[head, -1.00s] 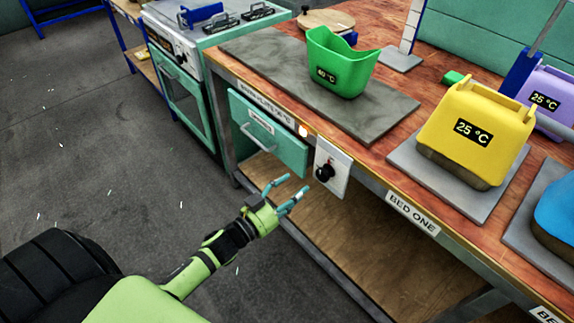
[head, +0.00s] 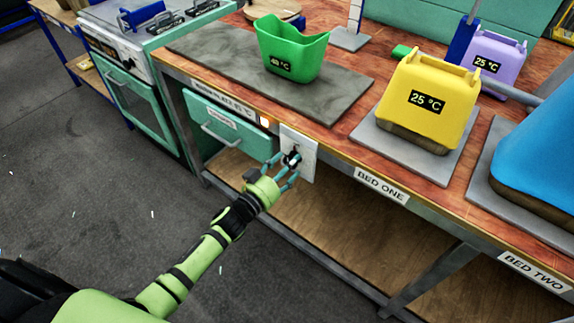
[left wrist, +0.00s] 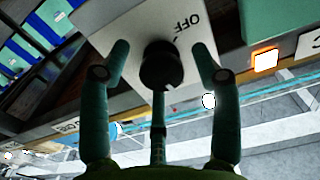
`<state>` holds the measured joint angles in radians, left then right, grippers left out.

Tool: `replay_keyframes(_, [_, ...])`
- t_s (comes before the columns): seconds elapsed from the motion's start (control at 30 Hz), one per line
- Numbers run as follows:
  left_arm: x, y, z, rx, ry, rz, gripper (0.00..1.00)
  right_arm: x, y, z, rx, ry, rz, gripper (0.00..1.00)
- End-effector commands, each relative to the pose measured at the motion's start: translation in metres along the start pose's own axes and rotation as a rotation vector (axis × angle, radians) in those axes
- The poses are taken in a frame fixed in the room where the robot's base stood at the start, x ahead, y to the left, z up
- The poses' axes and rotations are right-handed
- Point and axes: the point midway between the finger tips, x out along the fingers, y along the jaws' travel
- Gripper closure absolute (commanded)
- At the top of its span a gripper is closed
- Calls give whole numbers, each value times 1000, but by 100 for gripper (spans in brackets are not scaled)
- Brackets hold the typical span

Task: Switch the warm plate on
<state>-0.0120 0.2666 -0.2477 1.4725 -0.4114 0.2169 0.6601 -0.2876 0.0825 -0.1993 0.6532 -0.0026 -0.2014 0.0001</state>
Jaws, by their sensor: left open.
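The warm plate (head: 330,99) is a dark grey slab on the left part of the bench, with a green container (head: 290,52) on it. Its white switch panel (head: 307,150) is on the bench front and carries a black knob (head: 291,158). In the left wrist view the knob (left wrist: 161,66) sits between my spread fingertips, with "OFF" printed upside down beside it on the panel (left wrist: 150,20). My left gripper (head: 281,167) is open around the knob; I cannot tell whether the fingers touch it. An orange lamp (left wrist: 265,60) glows near the panel. My right gripper is out of view.
A green drawer (head: 230,128) with a handle is left of the panel. A yellow container (head: 427,100) reading 25 °C stands on a grey plate labelled bed one. A blue container (head: 540,140) is at the right.

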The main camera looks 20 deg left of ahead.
Motion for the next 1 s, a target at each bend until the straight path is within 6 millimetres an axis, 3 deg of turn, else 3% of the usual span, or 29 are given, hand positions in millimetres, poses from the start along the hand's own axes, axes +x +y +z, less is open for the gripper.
replay_keyframes(0.07, [0, 0, 0, 0, 0, 0, 37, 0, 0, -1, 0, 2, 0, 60])
replay_keyframes(0.2, [0, 0, 0, 1, 0, 0, 89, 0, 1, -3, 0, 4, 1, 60])
replay_keyframes(0.23, [0, 0, 0, 1, 0, 0, 92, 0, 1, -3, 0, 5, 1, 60])
replay_keyframes(0.57, [-1, 0, 0, 91, -3, 0, 93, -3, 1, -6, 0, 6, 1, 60])
replay_keyframes(0.97, [-1, 0, 3, 172, -6, 0, 93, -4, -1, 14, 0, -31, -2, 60])
replay_keyframes(1.0, [-1, 0, 3, 172, -7, 0, 56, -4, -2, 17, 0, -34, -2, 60])
